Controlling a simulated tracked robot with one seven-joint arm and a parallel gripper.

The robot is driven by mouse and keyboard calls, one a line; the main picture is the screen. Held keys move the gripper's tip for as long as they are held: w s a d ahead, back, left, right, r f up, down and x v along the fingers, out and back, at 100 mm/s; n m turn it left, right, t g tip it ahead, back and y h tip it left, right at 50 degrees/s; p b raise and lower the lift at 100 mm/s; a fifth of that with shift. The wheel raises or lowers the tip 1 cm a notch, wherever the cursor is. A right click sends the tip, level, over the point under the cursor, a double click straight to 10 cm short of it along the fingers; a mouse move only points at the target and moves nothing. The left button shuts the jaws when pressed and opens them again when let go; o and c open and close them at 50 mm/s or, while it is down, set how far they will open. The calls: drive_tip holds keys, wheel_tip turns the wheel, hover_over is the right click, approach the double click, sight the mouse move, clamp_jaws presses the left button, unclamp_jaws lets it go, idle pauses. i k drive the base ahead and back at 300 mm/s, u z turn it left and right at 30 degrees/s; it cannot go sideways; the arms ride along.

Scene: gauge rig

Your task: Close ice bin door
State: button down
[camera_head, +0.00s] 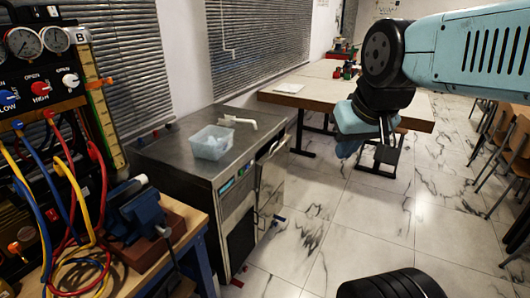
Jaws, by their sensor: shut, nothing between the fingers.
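The ice machine (172,153) is a low stainless-steel cabinet left of the middle, its front turned to the right. Its ice bin door (272,148) is at the far upper part of that front and appears tilted outward at the top, standing ajar. How wide it is open is hard to tell at this angle. My gripper (384,140) hangs from the teal arm at the upper right, to the right of the door and clear of it. The fingers are small and dark here; they look shut and empty.
A clear plastic tub (211,142) and a white scoop-like object (238,121) sit on the machine. A workbench with a blue vise (136,214) and a gauge panel (38,60) stands at left. A long table (290,88) is behind. Marble floor (345,225) right of the machine is open.

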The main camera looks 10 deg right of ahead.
sight(271, 168)
drive_tip(key=z, duration=0.2)
drive_tip(key=i, duration=0.85)
drive_tip(key=u, duration=0.1)
